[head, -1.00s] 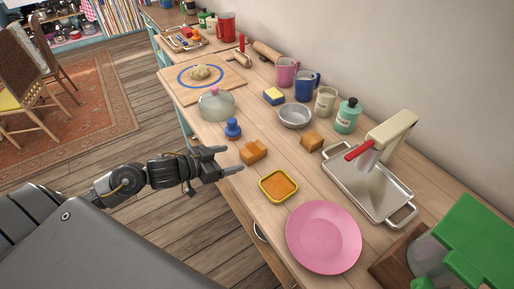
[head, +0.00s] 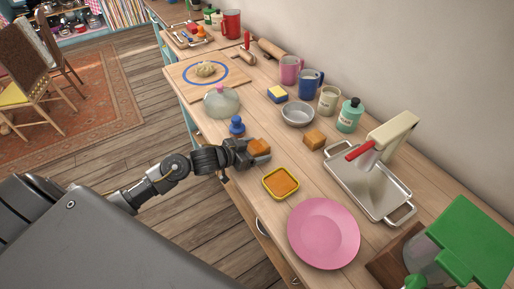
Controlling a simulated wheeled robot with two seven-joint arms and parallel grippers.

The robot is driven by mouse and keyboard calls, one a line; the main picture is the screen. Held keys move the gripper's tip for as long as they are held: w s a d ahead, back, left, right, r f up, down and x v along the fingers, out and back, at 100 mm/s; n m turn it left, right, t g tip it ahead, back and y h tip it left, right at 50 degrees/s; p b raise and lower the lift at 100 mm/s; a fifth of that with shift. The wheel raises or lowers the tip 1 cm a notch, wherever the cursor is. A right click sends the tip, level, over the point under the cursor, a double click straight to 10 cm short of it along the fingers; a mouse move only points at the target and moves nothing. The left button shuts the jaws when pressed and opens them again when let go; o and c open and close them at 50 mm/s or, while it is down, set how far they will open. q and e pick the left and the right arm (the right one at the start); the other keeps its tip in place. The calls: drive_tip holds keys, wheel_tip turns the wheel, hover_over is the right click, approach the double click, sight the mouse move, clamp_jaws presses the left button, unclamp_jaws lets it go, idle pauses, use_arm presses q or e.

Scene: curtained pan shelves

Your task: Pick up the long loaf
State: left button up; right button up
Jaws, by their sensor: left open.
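The long loaf (head: 260,147) is golden brown and lies on the wooden counter near its front edge, partly hidden by my left gripper. My left gripper (head: 252,152) is open at the loaf, its fingers reaching along it. Whether the fingers touch the loaf I cannot tell. A shorter, blocky loaf (head: 314,139) sits apart, farther back on the counter. My right gripper is not in view.
A yellow-rimmed square dish (head: 281,184) and a pink plate (head: 323,234) stand in front of the loaf. A blue knob-shaped object (head: 237,126) and a glass dome (head: 220,103) stand close behind. A metal tray (head: 350,184) lies right.

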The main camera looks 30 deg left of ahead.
use_arm(q)
drive_tip(key=shift+w+d+f, duration=0.1)
drive_tip(key=shift+w+f, duration=0.05)
drive_tip(key=shift+w, duration=0.05)
drive_tip(key=shift+c, duration=0.3)
drive_tip(key=c, duration=1)
